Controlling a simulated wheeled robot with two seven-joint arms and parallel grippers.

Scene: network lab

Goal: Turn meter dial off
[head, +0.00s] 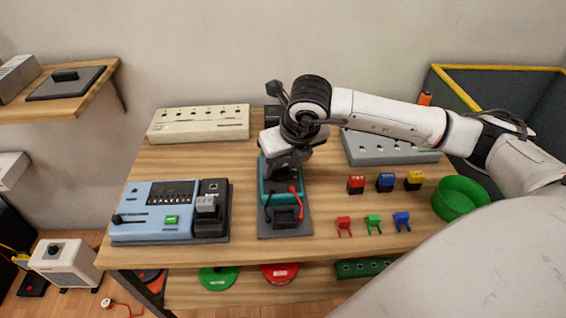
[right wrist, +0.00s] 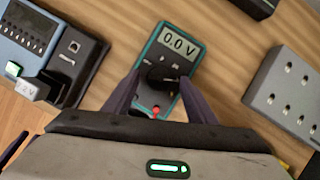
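The meter has a teal case and lies on a dark mat in the head view (head: 264,190), partly hidden under my right gripper (head: 286,162). In the right wrist view the meter (right wrist: 144,91) has a lit display (right wrist: 179,44) reading 0.0 V. Its black dial (right wrist: 163,76) sits below the display. My right gripper (right wrist: 160,82) is open, with its two dark fingers apart on either side of the dial; I cannot tell whether they touch it. My left gripper is not in view.
A blue device (head: 160,208) stands left of the meter. A beige panel (head: 198,122) and a grey panel (head: 386,150) stand behind. Red, blue and yellow blocks, small coloured clips and a green bowl (head: 459,196) are at the right. Red and black leads lie on the meter's lower part.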

